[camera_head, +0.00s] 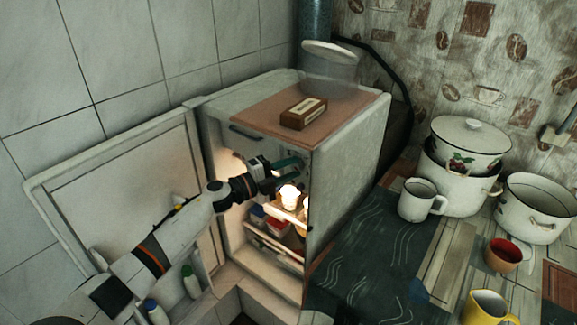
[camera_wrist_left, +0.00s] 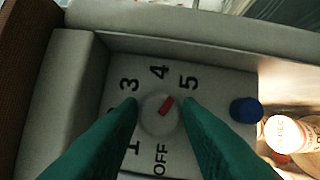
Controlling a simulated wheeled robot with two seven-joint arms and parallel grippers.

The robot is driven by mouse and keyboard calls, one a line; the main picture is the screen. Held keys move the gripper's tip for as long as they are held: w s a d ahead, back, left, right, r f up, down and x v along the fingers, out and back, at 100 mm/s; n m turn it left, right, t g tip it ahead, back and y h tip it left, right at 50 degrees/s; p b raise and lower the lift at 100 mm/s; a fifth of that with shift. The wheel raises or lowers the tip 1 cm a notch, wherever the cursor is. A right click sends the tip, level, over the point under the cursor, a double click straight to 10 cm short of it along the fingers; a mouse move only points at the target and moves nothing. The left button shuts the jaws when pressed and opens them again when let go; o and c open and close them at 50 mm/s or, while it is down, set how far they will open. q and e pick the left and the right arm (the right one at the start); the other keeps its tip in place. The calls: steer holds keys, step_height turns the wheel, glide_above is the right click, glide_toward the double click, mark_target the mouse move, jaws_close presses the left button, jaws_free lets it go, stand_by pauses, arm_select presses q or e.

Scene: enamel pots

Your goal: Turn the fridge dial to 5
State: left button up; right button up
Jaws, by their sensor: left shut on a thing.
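The fridge (camera_head: 350,150) stands open, its door (camera_head: 130,180) swung out to the left. In the left wrist view, the round pale dial (camera_wrist_left: 150,122) sits on a panel marked OFF, 1, 3, 4 and 5, with one number partly hidden. My left gripper (camera_wrist_left: 159,105) is shut on the dial, one green finger on each side. In the head view, my left gripper (camera_head: 297,166) reaches into the upper fridge. The dial is hidden there. My right gripper is out of view.
A blue round knob (camera_wrist_left: 246,110) is right of the dial, near a lit bulb (camera_wrist_left: 285,133). A brown box (camera_head: 303,113) lies on the fridge top. Bottles stand in the door shelf. A white mug (camera_head: 416,200) and pots (camera_head: 540,208) stand on the counter at right.

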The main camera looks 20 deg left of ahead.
arm_select(q)
steer(key=shift+m+p, duration=0.4)
steer(key=shift+m, duration=0.4)
steer(key=shift+g, duration=0.3)
steer(key=o, duration=1)
steer(key=shift+c, duration=0.2)
steer(key=b+v, duration=0.2)
steer(key=v, duration=1)
